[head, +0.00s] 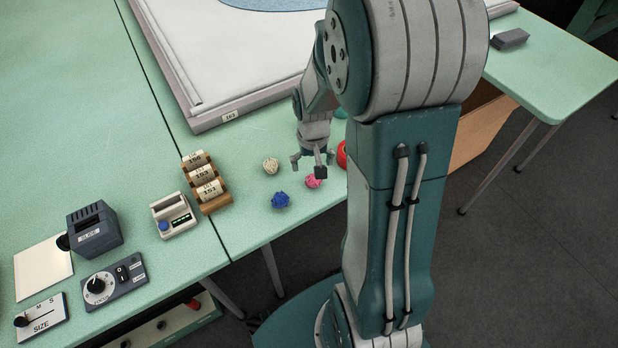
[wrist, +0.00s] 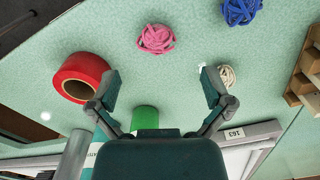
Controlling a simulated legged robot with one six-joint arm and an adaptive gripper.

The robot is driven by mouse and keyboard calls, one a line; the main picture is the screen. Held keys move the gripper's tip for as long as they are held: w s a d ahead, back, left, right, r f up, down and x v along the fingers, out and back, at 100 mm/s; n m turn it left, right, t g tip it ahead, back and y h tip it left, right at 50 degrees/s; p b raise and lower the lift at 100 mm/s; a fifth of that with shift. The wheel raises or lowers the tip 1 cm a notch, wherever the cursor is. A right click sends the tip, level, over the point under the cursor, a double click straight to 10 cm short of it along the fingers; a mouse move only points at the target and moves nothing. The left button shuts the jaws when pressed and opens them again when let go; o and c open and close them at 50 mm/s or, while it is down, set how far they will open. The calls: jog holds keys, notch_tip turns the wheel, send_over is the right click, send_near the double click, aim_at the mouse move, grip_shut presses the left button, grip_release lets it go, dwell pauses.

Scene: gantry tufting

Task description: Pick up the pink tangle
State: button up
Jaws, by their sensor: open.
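The pink tangle (head: 313,181) lies on the green table near its front edge, and it also shows in the wrist view (wrist: 156,38). My gripper (head: 314,160) is above the table, close over the pink tangle in the head view. In the wrist view my gripper (wrist: 158,82) has its two fingers spread wide with nothing between them. The pink tangle is beyond the fingertips there, apart from them.
A blue tangle (head: 280,200) and a cream tangle (head: 271,166) lie to the left. A red roll (wrist: 82,77) and a green object (wrist: 145,119) are near my gripper. A wooden rack (head: 207,184) with numbered rolls and a framed panel (head: 200,105) border this area.

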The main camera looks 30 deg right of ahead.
aim_at(313, 179)
jog(key=f, duration=0.7)
jog(key=shift+w+d+f, duration=0.1)
jog(key=shift+w+d, duration=0.1)
jog(key=c, duration=0.7)
jog(key=shift+c, duration=0.2)
